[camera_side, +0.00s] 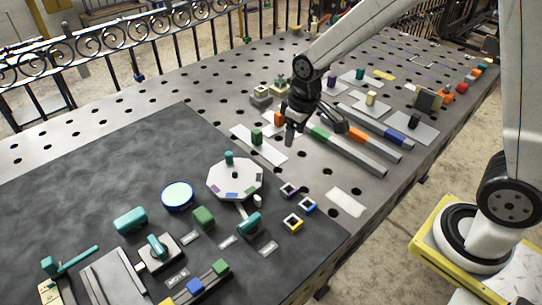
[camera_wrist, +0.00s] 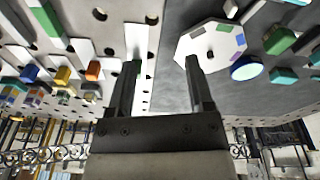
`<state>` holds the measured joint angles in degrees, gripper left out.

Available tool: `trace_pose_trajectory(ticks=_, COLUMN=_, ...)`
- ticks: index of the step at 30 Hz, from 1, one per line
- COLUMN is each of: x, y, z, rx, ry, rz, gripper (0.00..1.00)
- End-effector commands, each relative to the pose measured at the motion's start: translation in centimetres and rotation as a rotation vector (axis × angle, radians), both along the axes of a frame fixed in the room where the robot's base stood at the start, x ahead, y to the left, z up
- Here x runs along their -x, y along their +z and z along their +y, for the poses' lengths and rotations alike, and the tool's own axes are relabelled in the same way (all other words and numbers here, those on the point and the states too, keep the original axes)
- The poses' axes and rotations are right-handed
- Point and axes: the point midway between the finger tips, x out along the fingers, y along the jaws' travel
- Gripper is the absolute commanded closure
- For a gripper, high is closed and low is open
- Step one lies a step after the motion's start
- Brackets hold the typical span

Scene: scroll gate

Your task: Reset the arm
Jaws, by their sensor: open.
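My gripper (camera_side: 308,122) is above the perforated metal table (camera_side: 140,100), near the middle of the side view. In the wrist view its two dark fingers (camera_wrist: 162,66) stand wide apart with nothing between them. My gripper is open and empty. The side view shows it close to a white plate with a green block (camera_side: 257,136) and to a long rail with a green slider (camera_side: 320,132). I cannot tell its exact height above them.
Small square rings (camera_side: 292,222) lie nearby. An ornate railing (camera_side: 120,40) runs along the back. Several blocks stand at the far right.

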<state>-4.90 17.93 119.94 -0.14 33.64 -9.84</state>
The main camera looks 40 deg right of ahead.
Motion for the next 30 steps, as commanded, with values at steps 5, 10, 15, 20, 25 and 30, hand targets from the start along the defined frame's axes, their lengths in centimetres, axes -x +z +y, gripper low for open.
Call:
trace_pose_trajectory(ticks=5, x=4.5, y=0.0, z=-1.6, rx=-0.014, ry=-0.099, rz=-0.031, gripper=0.33)
trace_pose_trajectory(ticks=10, x=8.4, y=-0.3, z=-2.7, rx=-0.026, ry=-0.184, rz=-0.058, gripper=0.33)
trace_pose_trajectory(ticks=15, x=11.0, y=-0.7, z=-3.2, rx=-0.035, ry=-0.237, rz=-0.077, gripper=0.33)
trace_pose_trajectory(ticks=20, x=11.9, y=-0.9, z=-3.4, rx=-0.038, ry=-0.257, rz=-0.082, gripper=0.33)
trace_pose_trajectory(ticks=25, x=12.0, y=-0.9, z=-3.4, rx=-0.038, ry=-0.258, rz=-0.083, gripper=0.33)
trace_pose_trajectory(ticks=30, x=11.9, y=-0.9, z=-3.4, rx=-0.038, ry=-0.257, rz=-0.082, gripper=0.33)
